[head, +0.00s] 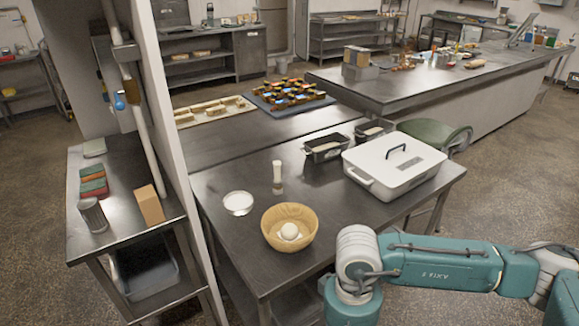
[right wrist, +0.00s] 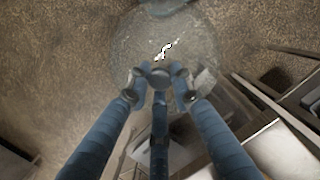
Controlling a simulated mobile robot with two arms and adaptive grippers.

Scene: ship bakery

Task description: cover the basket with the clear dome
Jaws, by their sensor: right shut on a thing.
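The basket (head: 270,239) is a round, tan bowl shape near the front of the steel table, open on top, with white round contents (head: 289,231) inside. In the right wrist view, my right gripper (right wrist: 160,78) is shut on the small knob of the clear dome (right wrist: 140,45). The dome is see-through, with a bright glint, and the floor shows through it. My right arm (head: 440,262) shows in the head view, right of the basket, but its gripper is out of that frame. My left gripper is in neither view.
On the steel table (head: 345,215) stand a white lidded box (head: 393,165), dark loaf tins (head: 326,148), a small pale cylinder (head: 277,172) and a white round dish (head: 238,203). A wall post (head: 165,110) rises at the left. Bare table lies between basket and box.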

